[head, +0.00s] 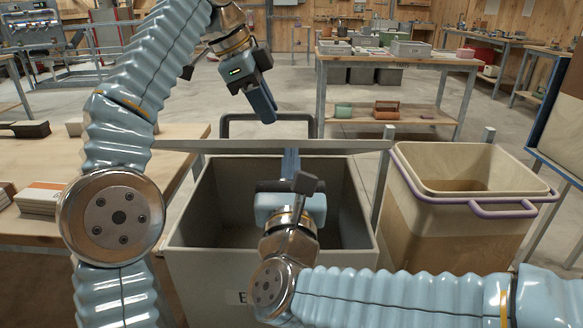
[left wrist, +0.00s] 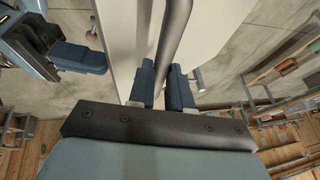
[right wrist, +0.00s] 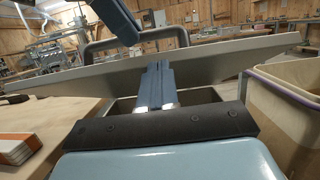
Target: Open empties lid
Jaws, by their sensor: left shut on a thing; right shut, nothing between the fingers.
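The grey empties bin (head: 200,277) stands in front of me, with its opening showing and a partly hidden label on its front. Its light grey lid (head: 345,146) is seen nearly edge-on across the back of the opening. A dark bar handle (head: 226,124) rises from the lid; it also shows in the left wrist view (left wrist: 176,35). My left gripper (head: 268,118) is shut on this handle, with its fingers on either side of the bar (left wrist: 168,85). My right gripper (head: 291,157) is shut and empty, its fingertips close to the lid's near edge; contact is unclear.
A beige bin with a purple-edged rim (head: 473,195) stands close on the right. A wooden table (head: 100,160) with a stack of orange-white boxes (head: 40,198) is on the left. A workbench with trays (head: 400,60) stands farther back, with open floor before it.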

